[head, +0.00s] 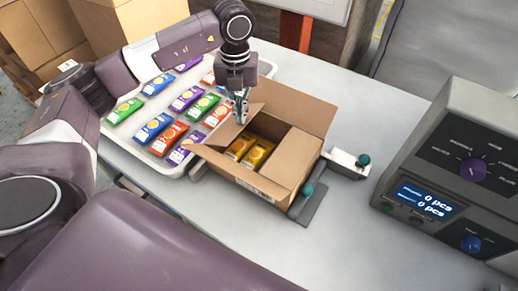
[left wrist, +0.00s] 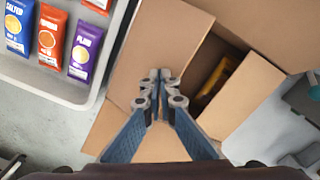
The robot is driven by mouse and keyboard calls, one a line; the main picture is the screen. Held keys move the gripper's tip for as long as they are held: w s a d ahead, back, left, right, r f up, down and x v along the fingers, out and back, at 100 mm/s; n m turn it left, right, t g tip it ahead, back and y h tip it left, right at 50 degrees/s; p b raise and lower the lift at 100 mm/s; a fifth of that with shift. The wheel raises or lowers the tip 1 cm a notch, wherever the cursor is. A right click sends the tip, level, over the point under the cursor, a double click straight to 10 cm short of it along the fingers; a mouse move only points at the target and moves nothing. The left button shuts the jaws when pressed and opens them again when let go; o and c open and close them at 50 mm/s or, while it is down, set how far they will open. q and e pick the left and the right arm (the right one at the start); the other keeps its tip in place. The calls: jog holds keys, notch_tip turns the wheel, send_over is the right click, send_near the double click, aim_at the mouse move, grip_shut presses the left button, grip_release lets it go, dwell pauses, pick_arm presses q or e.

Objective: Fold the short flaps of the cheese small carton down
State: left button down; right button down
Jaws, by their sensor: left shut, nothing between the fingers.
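The small carton (head: 278,184) stands open on the table, with yellow packs (head: 257,154) inside. Its left short flap (head: 229,127) slants up beside my left gripper (head: 240,118). Its right short flap (head: 297,155) appears to lie inward over the right part of the opening. The long flaps stick outward at back and front. My left gripper is shut and empty, its fingertips at the left flap; contact is unclear. The left wrist view shows the closed fingertips (left wrist: 159,76) over the left flap (left wrist: 165,35), with the right flap (left wrist: 243,103) beyond a dark gap. My right gripper is out of view.
A white tray (head: 178,171) of several coloured packs lies left of the carton. A grey fixture with teal knobs (head: 364,160) borders the carton's right side. A counting scale (head: 455,165) reading 0 pcs stands at the right. The table front (head: 255,235) is clear.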

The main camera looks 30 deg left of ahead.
pick_arm(q)
jog(key=shift+d+f, duration=0.1)
jog(key=shift+d+f+b, duration=0.35)
jog(key=shift+f+b, duration=0.05)
jog(key=shift+f, duration=0.2)
jog(key=shift+d+f+b, duration=0.3)
jog(key=shift+f+b, duration=0.05)
jog(key=shift+f, duration=0.2)
jog(key=shift+s+f, duration=0.1)
jog(key=shift+f+b, duration=0.55)
notch_tip(320, 180, up, 9)
jog(key=p, duration=0.5)
jog(key=shift+r+p, duration=0.1)
jog(key=shift+p, duration=0.3)
